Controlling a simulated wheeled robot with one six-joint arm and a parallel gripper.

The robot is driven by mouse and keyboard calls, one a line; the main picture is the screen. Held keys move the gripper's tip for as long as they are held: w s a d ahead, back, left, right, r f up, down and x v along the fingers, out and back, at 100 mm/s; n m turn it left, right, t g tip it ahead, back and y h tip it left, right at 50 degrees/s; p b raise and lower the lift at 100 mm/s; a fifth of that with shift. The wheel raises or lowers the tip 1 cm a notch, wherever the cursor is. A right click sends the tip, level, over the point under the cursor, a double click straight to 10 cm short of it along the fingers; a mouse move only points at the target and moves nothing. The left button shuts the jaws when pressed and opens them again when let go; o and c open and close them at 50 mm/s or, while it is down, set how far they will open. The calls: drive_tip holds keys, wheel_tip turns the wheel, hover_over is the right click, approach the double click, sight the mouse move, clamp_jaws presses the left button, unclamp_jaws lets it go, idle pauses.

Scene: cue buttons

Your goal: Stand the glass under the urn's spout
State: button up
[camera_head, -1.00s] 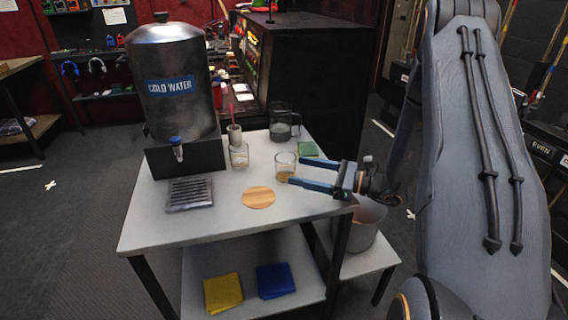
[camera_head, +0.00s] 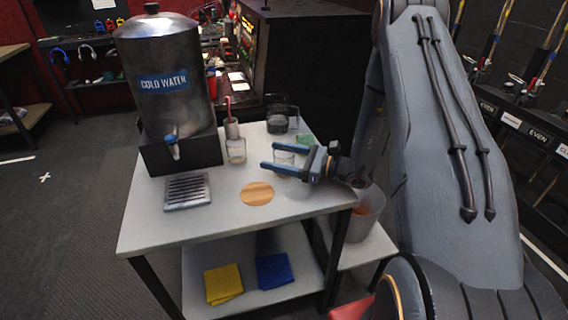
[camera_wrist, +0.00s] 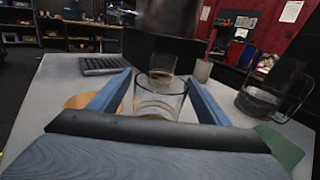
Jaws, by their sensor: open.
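The steel urn (camera_head: 163,72) labelled COLD WATER stands on a black base at the table's back left. Its spout (camera_head: 172,147) hangs over the front, with a slatted drip tray (camera_head: 187,190) below and forward of it. A clear glass (camera_wrist: 158,104) with a little amber liquid stands upright between my gripper's (camera_head: 268,157) two blue fingers. The fingers are open on either side of it; contact cannot be told. In the head view the fingers partly cover this glass. A second clear glass (camera_head: 236,151) stands to the left; it shows behind the first in the wrist view (camera_wrist: 162,79).
A round wooden coaster (camera_head: 257,193) lies in front of the glasses. A cup with a red straw (camera_head: 232,128), a dark jug (camera_head: 278,119) and a green cloth (camera_head: 304,140) are behind. The table's front left is clear.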

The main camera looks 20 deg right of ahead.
drive_tip(key=shift+w+a, duration=0.3)
drive_tip(key=shift+a, duration=0.2)
drive_tip(key=c, duration=1.4)
